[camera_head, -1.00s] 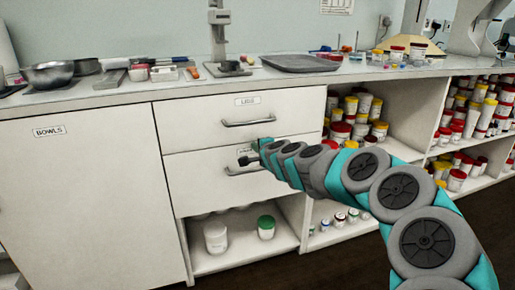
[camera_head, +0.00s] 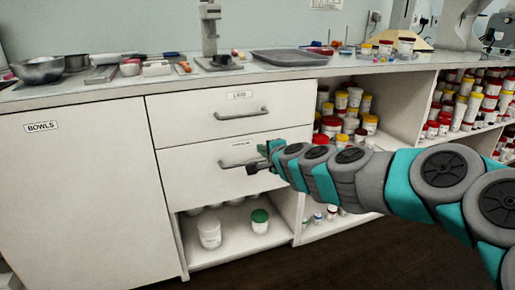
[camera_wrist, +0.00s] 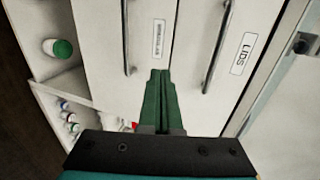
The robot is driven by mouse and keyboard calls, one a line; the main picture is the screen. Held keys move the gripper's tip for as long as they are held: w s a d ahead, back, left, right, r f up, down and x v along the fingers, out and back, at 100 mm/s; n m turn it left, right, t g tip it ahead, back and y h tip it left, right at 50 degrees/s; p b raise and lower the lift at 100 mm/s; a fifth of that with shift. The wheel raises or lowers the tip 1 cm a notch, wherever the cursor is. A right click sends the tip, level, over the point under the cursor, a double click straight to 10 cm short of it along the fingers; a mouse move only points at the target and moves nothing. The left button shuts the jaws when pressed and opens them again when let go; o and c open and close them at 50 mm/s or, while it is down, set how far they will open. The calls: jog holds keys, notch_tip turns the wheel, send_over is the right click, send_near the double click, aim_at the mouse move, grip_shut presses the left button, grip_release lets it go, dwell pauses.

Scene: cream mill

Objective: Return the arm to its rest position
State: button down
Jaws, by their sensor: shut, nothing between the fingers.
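My arm reaches in from the right in the head view, grey and teal. My gripper (camera_head: 262,158) is at its far end, in front of the lower drawer (camera_head: 190,177), near the right end of that drawer's handle (camera_head: 240,162). In the wrist view my gripper (camera_wrist: 158,75) shows as two green fingers shut together with nothing between them. They point at the drawer fronts, between the two handles. I cannot tell whether the fingertips touch the drawer front. Both drawers look closed.
The upper drawer is labelled LIDS (camera_head: 240,96). A BOWLS cupboard door (camera_head: 75,190) is at left. Open shelves with several tubs (camera_head: 345,110) are at right. Below the drawers, a white jar (camera_head: 209,232) and a green-lidded jar (camera_head: 259,222) stand on a shelf. The counter holds a tray (camera_head: 290,57).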

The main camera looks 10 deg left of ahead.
jog(key=s+d+n+g, duration=0.3)
jog(key=s+n+g, duration=0.45)
jog(key=s, duration=0.95)
jog(key=s+d+f+n+g+h, duration=0.2)
jog(key=s+d+f, duration=0.4)
jog(key=s+d, duration=0.7)
jog(key=s+d+f+n+g+h+p, duration=0.1)
jog(key=s+d+f+g+h, duration=0.3)
jog(key=s+d, duration=0.9)
jog(key=s+f+h, duration=0.2)
jog(key=s, duration=0.1)
jog(key=shift+s+d+f+n, duration=0.25)
jog(key=shift+s+d+n, duration=0.1)
jog(key=shift+d, duration=0.05)
